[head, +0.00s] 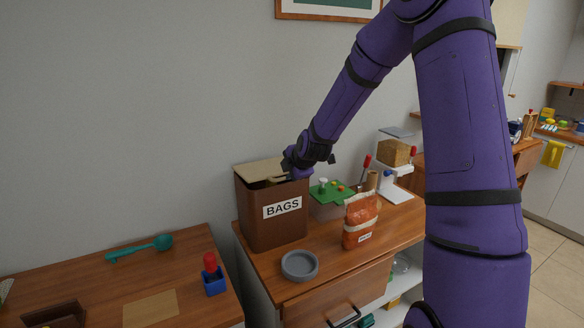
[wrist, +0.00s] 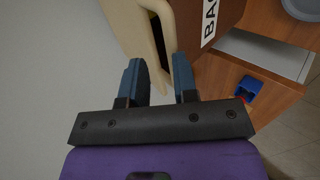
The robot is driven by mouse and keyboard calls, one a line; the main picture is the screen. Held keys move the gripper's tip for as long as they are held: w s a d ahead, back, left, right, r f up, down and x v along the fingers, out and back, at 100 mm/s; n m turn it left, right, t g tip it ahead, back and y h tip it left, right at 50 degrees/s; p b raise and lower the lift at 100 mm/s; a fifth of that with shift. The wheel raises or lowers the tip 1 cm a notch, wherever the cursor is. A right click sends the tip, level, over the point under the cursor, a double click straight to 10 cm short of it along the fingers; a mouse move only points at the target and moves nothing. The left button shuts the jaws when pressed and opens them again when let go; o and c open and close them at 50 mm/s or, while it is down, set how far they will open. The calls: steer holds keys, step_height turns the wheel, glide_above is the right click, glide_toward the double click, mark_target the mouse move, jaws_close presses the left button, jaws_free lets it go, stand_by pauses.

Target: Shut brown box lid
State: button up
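The brown box (head: 272,222) with a white BAGS label stands on the wooden counter. Its tan lid (head: 256,170) lies over the top at the back, and a dark gap shows along the front right of the opening. The tan lid (wrist: 125,22) and brown box side (wrist: 190,15) also show in the wrist view. My gripper (wrist: 157,62) is open, with its two blue fingers apart. A tan curved strip, apparently part of the lid, shows just beyond and between the fingertips; contact is unclear. In the head view, my wrist hides the fingers at the box top.
An orange bag (head: 361,222) and a grey bowl (head: 299,265) sit near the box. A green-topped container (head: 330,203) stands to its right. A lower table at left holds a teal ladle (head: 140,248) and a blue holder (head: 214,281). The wall is close behind.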

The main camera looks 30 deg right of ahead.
steer(key=shift+o, duration=0.6)
steer(key=shift+s+r, duration=0.1)
steer(key=v, duration=1)
steer(key=shift+s+r, duration=0.2)
steer(key=shift+r, duration=0.05)
